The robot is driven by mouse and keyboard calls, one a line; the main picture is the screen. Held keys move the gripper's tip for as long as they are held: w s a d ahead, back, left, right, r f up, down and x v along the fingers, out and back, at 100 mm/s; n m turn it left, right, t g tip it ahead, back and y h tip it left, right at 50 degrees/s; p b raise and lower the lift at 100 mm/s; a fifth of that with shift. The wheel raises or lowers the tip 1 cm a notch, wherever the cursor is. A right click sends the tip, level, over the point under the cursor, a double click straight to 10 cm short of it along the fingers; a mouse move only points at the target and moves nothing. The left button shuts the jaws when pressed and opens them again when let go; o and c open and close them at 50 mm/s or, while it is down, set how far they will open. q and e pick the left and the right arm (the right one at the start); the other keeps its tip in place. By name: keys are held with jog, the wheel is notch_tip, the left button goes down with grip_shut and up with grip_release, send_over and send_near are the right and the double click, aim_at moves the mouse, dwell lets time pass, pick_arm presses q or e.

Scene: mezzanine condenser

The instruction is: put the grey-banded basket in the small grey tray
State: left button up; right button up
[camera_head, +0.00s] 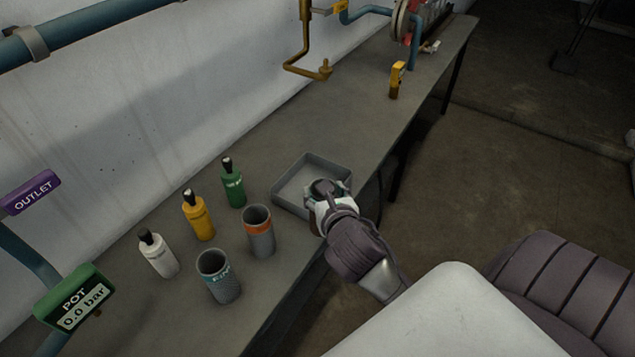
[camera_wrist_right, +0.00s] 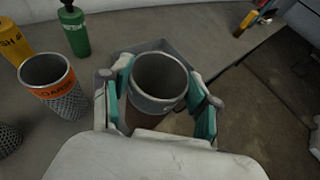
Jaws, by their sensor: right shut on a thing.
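The grey-banded basket (camera_wrist_right: 160,84) is an open, round grey cup standing upright between the teal pads of my right gripper (camera_wrist_right: 160,92). My right gripper also shows in the head view (camera_head: 326,192), shut on the basket at the near right part of the small grey tray (camera_head: 292,208). The basket's dark mouth shows there between the fingers. The tray's rim shows behind the basket in the wrist view (camera_wrist_right: 182,46). The gripper hides the near right tray corner, and I cannot tell whether the basket's bottom touches the tray. My left gripper is not in view.
An orange-banded basket (camera_head: 259,232) and a teal-banded basket (camera_head: 218,277) stand left of the tray. Green (camera_head: 233,187), yellow (camera_head: 198,217) and white (camera_head: 158,255) bottles stand behind them. The bench (camera_head: 345,120) is clear beyond the tray, below a brass pipe (camera_head: 308,68).

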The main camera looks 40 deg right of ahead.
jog(key=w+d+r+m+g+h, duration=0.3)
jog(key=w+d+r+m+h, duration=0.15)
jog(key=d, duration=0.55)
jog(key=w+a+f, duration=0.2)
jog(key=w+f, duration=0.8)
jog(key=w, duration=0.1)
jog(key=shift+w+a, duration=0.3)
jog(key=shift+w, duration=0.1)
jog(key=shift+f, duration=0.25)
jog(key=o, duration=1.6)
jog(key=shift+r, duration=0.1)
jog(key=v, duration=1.2)
jog(key=shift+s, duration=0.1)
